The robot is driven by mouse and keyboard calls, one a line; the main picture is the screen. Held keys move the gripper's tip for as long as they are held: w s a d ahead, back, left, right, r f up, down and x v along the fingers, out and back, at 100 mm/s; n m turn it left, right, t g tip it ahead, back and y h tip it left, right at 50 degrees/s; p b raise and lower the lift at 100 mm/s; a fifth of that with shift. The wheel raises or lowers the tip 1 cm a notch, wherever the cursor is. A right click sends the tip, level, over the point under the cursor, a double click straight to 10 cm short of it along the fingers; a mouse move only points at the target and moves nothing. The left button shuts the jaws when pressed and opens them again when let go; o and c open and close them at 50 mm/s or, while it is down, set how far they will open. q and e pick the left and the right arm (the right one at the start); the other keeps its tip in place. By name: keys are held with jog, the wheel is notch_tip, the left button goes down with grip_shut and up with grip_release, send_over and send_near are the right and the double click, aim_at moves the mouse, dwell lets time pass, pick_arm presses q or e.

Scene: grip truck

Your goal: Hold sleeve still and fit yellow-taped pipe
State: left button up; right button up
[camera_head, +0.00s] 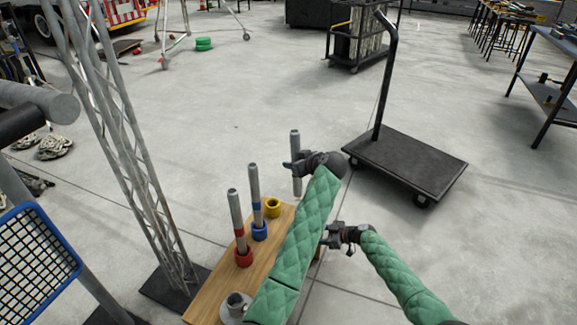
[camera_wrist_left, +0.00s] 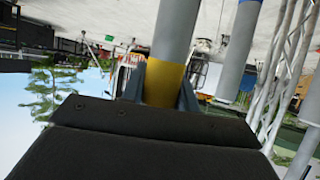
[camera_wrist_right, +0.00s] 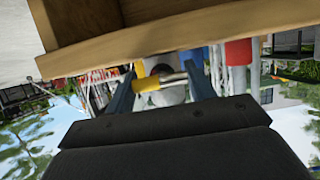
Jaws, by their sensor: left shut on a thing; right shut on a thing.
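The yellow-taped pipe (camera_head: 296,145) is a grey tube standing upright in my left gripper (camera_head: 300,164), beyond the bench's far end. In the left wrist view the fingers (camera_wrist_left: 160,85) are shut on it at its yellow tape (camera_wrist_left: 164,82). The yellow sleeve (camera_head: 273,208) stands on the wooden bench, apart from the pipe, with its open top showing. My right gripper (camera_head: 335,237) is at the bench's right side. In the right wrist view its fingers (camera_wrist_right: 161,83) are at a yellow and metal part (camera_wrist_right: 148,83); whether that is the sleeve I cannot tell.
A blue-taped pipe (camera_head: 256,182) and a red-taped pipe (camera_head: 236,211) stand in matching sleeves on the bench (camera_head: 210,290). A grey round fitting (camera_head: 236,304) is at its near end. A truss (camera_head: 135,150) rises at left. A flat cart (camera_head: 405,162) stands at right.

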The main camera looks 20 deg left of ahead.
pick_arm(q)
jog(key=shift+s+d+f+m+t+h, duration=0.1)
jog(key=shift+d+f+m+t+h, duration=0.3)
jog(key=shift+d+f+m+t, duration=0.5)
jog(key=shift+s+d+f+m+t+h, duration=0.1)
jog(key=shift+d+f+m+t+h, duration=0.3)
jog(key=shift+d+f+m+t, duration=0.45)
jog(key=shift+a+f, duration=0.15)
jog(key=shift+f, duration=2.05)
dwell(0.5)
jog(key=shift+f, duration=2.35)
jog(key=shift+f, duration=0.3)
jog(key=o, duration=1.2)
